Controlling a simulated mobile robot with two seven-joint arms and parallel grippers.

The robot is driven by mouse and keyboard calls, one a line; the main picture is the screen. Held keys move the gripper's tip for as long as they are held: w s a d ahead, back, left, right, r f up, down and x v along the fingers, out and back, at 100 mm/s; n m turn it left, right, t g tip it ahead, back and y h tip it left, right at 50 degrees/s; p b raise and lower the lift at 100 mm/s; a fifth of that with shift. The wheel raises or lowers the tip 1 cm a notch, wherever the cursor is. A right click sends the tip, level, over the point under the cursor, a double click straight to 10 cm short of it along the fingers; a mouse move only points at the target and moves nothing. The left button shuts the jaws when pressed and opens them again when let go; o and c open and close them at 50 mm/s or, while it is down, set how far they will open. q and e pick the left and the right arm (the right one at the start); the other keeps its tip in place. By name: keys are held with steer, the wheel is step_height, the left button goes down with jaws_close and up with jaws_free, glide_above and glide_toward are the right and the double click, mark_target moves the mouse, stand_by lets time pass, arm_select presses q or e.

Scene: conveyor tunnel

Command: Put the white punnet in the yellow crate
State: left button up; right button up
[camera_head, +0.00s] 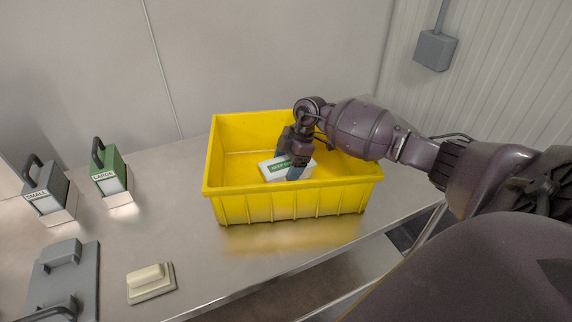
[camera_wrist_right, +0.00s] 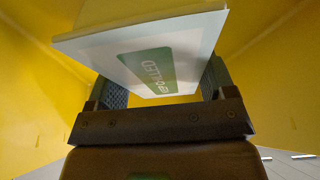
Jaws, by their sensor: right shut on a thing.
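The yellow crate (camera_head: 290,202) stands open on the metal table. The white punnet (camera_head: 270,171), with a green label, is inside the crate's opening in the head view. My right gripper (camera_head: 297,168) is shut on the punnet, reaching down into the crate. In the right wrist view the white punnet (camera_wrist_right: 198,42) sits tilted between the two fingers (camera_wrist_right: 160,88), with yellow crate walls (camera_wrist_right: 35,90) around it. I cannot tell whether the punnet touches the crate floor. My left gripper is not in view.
On the left of the table stand a green block marked LARGE (camera_head: 110,172) and a grey block marked SMALL (camera_head: 48,192), both with handles. A grey plate (camera_head: 62,285) and a cream block (camera_head: 150,282) lie in front. The table's front edge runs below the crate.

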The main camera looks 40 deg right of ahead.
steer(key=shift+r, duration=0.1)
steer(key=o, duration=1.2)
steer(key=shift+o, duration=0.2)
steer(key=shift+d+r, duration=0.2)
steer(key=shift+r, duration=0.25)
steer(key=p+v, duration=0.2)
steer(key=v, duration=0.9)
steer(key=shift+s, duration=0.1)
